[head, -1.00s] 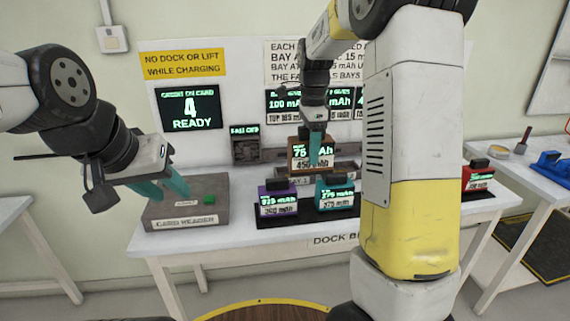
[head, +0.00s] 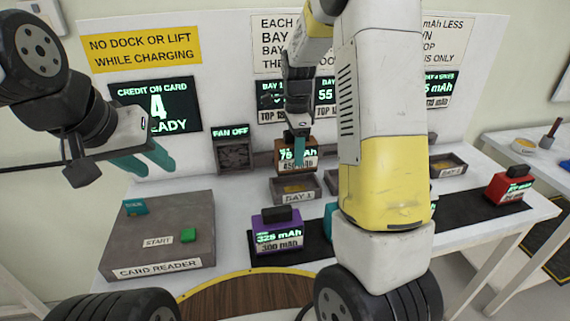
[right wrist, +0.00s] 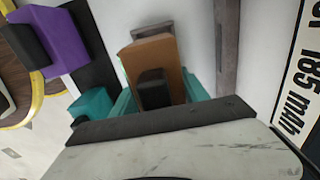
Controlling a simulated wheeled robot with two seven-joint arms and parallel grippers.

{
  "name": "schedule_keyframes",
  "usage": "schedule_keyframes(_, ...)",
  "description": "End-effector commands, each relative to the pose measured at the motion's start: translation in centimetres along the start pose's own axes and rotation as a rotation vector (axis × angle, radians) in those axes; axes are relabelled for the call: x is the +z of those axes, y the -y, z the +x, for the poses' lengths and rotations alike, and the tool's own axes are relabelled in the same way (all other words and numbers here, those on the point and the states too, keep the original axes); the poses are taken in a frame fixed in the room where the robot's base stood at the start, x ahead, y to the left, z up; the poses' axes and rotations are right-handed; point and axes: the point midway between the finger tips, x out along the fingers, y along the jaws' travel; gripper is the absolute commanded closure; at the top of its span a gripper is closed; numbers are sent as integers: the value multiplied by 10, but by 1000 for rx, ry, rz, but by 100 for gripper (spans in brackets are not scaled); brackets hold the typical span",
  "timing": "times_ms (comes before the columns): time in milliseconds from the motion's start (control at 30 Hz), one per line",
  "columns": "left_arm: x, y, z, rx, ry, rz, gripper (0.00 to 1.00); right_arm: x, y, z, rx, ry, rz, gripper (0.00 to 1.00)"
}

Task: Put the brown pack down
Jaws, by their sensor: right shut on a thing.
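The brown pack (head: 297,161) has a dark handle and a lit label reading about 75 mAh. My right gripper (head: 301,150) is shut on it; in the right wrist view the brown pack (right wrist: 160,62) sits between the teal fingers. In the head view it shows just behind and above the open tray marked Bay 1 (head: 296,189). I cannot tell whether its underside touches anything. My left gripper (head: 145,160) is open and empty, above the card reader (head: 185,235).
A purple pack (head: 276,238) stands on a dark strip in front of Bay 1. A teal pack (right wrist: 91,106) is mostly behind my right arm in the head view. A red pack (head: 510,188) stands at the right. Another open tray (head: 447,166) sits behind the strip.

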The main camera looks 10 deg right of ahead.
Motion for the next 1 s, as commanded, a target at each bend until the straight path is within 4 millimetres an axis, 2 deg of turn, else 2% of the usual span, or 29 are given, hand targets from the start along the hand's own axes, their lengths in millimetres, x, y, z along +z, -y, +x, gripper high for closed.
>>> schedule_keyframes(100,0,0,0,0,0,0,64,0,0,22,2,0,1,100)
schedule_keyframes(367,0,0,0,0,0,0,64,0,1,43,-2,0,1,100)
schedule_keyframes(600,0,0,0,0,0,0,64,0,0,73,0,0,1,100)
schedule_keyframes(967,0,0,0,0,0,0,64,0,1,76,-2,0,0,100)
schedule_keyframes(1000,0,0,0,0,0,0,64,0,1,77,-1,0,0,42)
